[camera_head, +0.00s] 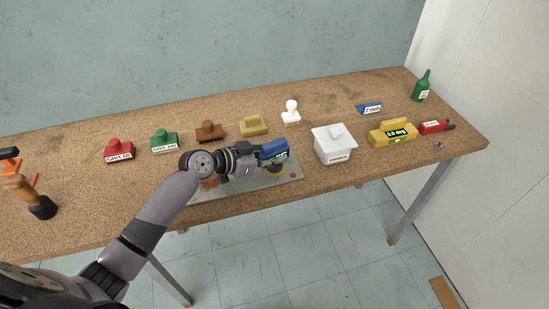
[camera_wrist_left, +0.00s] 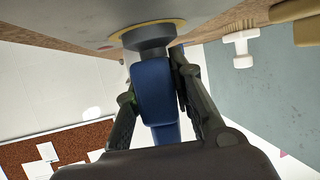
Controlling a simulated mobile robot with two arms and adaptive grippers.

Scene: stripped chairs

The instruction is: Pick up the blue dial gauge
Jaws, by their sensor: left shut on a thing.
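The blue dial gauge (camera_head: 273,149) is at the front middle of the workbench, over a grey metal plate (camera_head: 240,192). My left gripper (camera_head: 262,153) reaches it from the left and is shut on it. In the left wrist view the gauge's blue body (camera_wrist_left: 153,90) sits between the two dark fingers of the gripper (camera_wrist_left: 154,85). A dark round piece with a yellow ring shows at the gauge's far end, by the plate; I cannot tell whether they touch. My right gripper is not in view.
A white lidded box (camera_head: 333,150) stands just right of the gauge. Red (camera_head: 119,150), green (camera_head: 164,141), brown (camera_head: 209,131) and tan (camera_head: 253,125) blocks line the back. A yellow level (camera_head: 392,133) and green bottle (camera_head: 422,87) stand at the right.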

